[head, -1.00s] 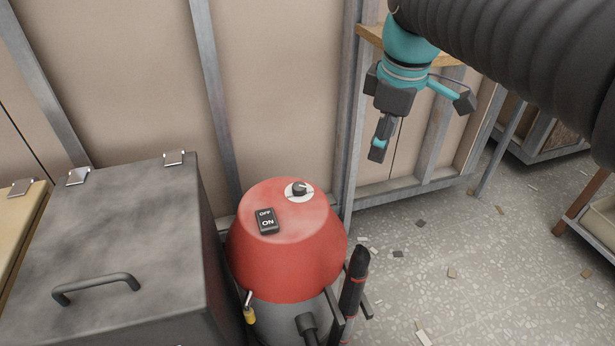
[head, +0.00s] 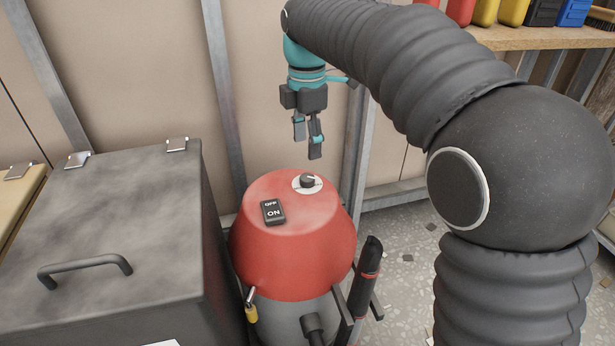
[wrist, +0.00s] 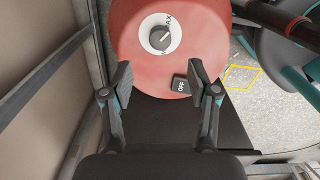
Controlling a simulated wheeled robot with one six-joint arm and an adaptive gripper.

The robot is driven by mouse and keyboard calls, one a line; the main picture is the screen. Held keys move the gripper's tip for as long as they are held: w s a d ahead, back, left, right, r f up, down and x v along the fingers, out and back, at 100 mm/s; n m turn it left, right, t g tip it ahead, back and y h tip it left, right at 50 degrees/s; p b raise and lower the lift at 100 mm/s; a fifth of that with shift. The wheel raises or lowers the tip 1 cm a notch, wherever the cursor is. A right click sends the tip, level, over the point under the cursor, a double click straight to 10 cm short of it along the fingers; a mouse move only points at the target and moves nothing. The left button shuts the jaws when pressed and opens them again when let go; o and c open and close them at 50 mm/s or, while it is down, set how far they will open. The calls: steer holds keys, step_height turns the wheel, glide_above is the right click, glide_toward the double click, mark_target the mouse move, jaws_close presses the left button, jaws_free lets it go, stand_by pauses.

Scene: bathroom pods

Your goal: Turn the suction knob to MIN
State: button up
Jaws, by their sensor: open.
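The suction knob (head: 307,180) is a small black dial on a white disc, on top of the red vacuum (head: 290,245). In the wrist view the knob (wrist: 160,38) shows a pale pointer line, with "MAX" printed on the disc beside it; the other lettering is partly hidden. My gripper (head: 307,148) hangs fingers down above the vacuum top, apart from the knob. In the wrist view my gripper (wrist: 160,80) is open and empty, with the knob beyond the fingertips. The OFF/ON switch (head: 273,211) sits in front of the knob.
A dark lidded box (head: 120,230) with a handle stands left of the vacuum. A panelled wall with metal studs (head: 222,80) rises close behind. A black wand (head: 365,275) stands at the vacuum's right front. A shelf (head: 540,38) holds colourful containers at upper right.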

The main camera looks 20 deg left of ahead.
mark_target(307, 177)
step_height(307, 177, down, 9)
steer(key=shift+r+b, duration=0.2)
steer(key=shift+b, duration=0.75)
jaws_close()
